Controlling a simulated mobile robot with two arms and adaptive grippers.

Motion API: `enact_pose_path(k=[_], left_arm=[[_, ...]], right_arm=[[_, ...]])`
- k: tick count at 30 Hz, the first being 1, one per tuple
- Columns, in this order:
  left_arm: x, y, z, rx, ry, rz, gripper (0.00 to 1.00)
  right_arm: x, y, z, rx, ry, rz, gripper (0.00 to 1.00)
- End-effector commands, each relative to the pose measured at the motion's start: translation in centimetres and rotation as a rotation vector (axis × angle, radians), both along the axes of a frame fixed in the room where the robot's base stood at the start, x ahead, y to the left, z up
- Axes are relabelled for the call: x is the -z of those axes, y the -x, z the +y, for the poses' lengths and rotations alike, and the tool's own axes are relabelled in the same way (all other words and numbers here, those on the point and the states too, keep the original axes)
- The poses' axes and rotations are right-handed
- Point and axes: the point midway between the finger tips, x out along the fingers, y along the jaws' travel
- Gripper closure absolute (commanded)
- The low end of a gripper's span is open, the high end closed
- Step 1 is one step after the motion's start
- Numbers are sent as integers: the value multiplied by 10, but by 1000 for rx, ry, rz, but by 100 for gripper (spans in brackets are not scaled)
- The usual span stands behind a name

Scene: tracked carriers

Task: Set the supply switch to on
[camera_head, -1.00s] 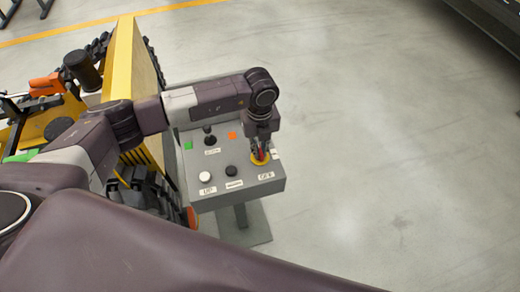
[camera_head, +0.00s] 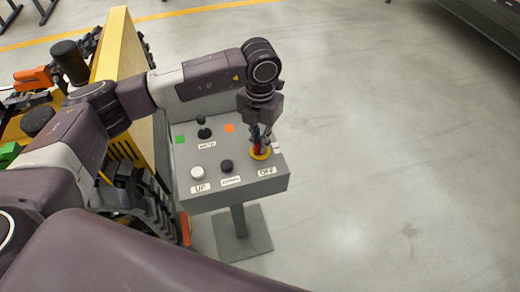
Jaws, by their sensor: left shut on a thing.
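The supply switch (camera_head: 257,149) is a red handle on a yellow round base, at the right side of the grey control box (camera_head: 236,190). A label reading OFF (camera_head: 267,171) sits in front of it. My left gripper (camera_head: 261,143) points down from above and is shut on the red handle. Its fingers hide part of the handle, so I cannot tell exactly how it is turned. My right gripper is not in view.
The box also bears a white UP button (camera_head: 197,173), a black DOWN button (camera_head: 227,166) and a black lever (camera_head: 204,131). It stands on a pedestal (camera_head: 243,232). A yellow tracked carrier (camera_head: 122,50) is close on the left. The floor on the right is clear.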

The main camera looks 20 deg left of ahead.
Motion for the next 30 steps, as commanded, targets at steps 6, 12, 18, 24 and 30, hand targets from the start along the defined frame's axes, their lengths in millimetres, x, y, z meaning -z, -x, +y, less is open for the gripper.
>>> enact_pose_path(k=[6,12,18,24,30], left_arm=[[6,-1,0,205,-1,-4,100],[5,-1,0,386,-1,-4,100],[3,-1,0,541,-1,-5,100],[2,-1,0,650,0,-5,100],[0,-1,0,712,0,-5,100]], right_arm=[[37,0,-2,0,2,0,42],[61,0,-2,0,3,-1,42],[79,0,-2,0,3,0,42],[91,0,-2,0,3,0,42],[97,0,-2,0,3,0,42]])
